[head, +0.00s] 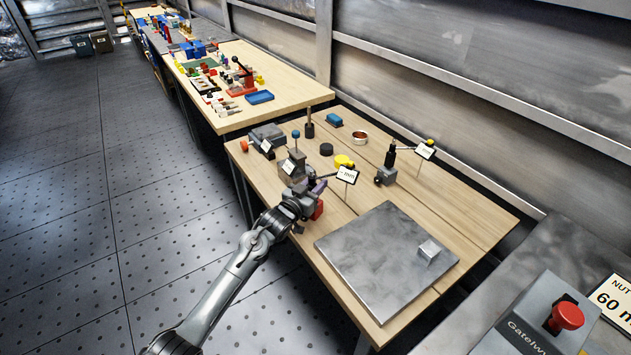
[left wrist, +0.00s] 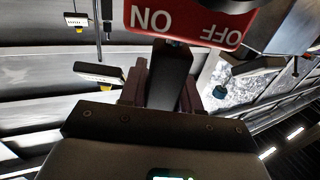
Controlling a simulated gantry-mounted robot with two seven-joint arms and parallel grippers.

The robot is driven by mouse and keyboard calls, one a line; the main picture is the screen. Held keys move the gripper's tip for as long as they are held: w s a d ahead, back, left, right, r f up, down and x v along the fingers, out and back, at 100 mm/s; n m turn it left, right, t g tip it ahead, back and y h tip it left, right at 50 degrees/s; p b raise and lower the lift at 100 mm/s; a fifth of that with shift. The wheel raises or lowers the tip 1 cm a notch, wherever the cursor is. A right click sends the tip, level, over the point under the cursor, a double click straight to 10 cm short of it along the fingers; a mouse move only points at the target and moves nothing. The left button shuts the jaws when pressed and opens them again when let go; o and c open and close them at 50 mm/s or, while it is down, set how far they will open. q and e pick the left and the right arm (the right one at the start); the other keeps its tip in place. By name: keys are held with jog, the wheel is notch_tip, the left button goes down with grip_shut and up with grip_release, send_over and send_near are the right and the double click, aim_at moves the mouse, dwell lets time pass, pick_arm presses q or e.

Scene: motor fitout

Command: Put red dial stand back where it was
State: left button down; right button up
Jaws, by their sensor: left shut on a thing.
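My left gripper (head: 314,190) is shut at the left front edge of the wooden bench. It holds the red dial stand (head: 318,210), whose red base shows just beside the fingers. In the left wrist view the red part of the stand (left wrist: 185,23) carries white ON and OFF lettering. A dark post (left wrist: 168,78) stands between the fingers, and the rest of the stand is hidden by the gripper. I cannot tell whether its base touches the bench. My right gripper is not in view.
A grey dial stand (head: 386,174) with a black post stands to the right. A metal plate (head: 380,255) with a small block fills the front. A white card (head: 348,175) stands near my gripper.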

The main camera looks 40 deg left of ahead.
pick_arm(q)
jog(key=shift+w+r, duration=0.1)
jog(key=shift+r, duration=0.1)
jog(key=c, duration=1.1)
grip_release()
jog(key=shift+f, duration=0.25)
jog(key=o, duration=0.3)
jog(key=shift+r, duration=0.2)
